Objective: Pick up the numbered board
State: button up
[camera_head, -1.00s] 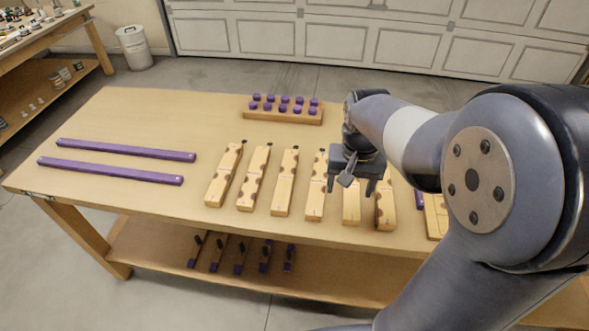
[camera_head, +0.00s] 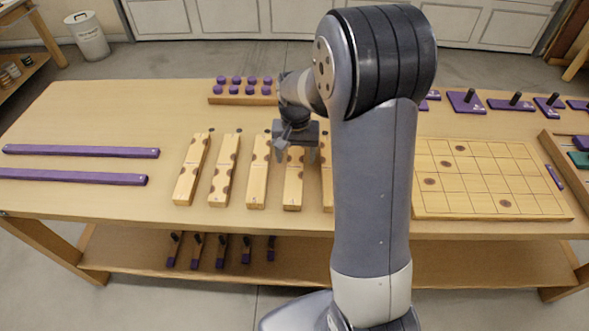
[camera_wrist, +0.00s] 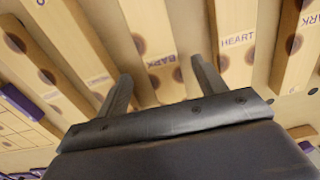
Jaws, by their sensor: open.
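Several light wooden boards with dark round spots lie side by side on the bench, among them the leftmost board (camera_head: 191,170) and the board below my gripper (camera_head: 293,185). My gripper (camera_head: 297,153) is open and empty, above the far part of that board. In the wrist view its fingers point at the boards. One board there reads BARK (camera_wrist: 146,25) and lies roughly between the fingertips; the board to its right reads HEART (camera_wrist: 237,20). A board further left (camera_wrist: 60,35) has unclear markings. My arm hides the boards further right.
A wooden rack with purple knobs (camera_head: 228,99) stands behind the boards. Two purple bars (camera_head: 80,151) lie at the left. A gridded panel (camera_head: 480,165) and purple bases with black pegs (camera_head: 466,102) are at the right. The lower shelf (camera_head: 440,262) holds several small pegged pieces.

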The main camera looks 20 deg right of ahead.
aim_at(295, 167)
notch_tip(295, 167, down, 4)
jog(key=shift+s+a+r, duration=0.1)
jog(key=shift+c, duration=0.6)
jog(key=c, duration=1)
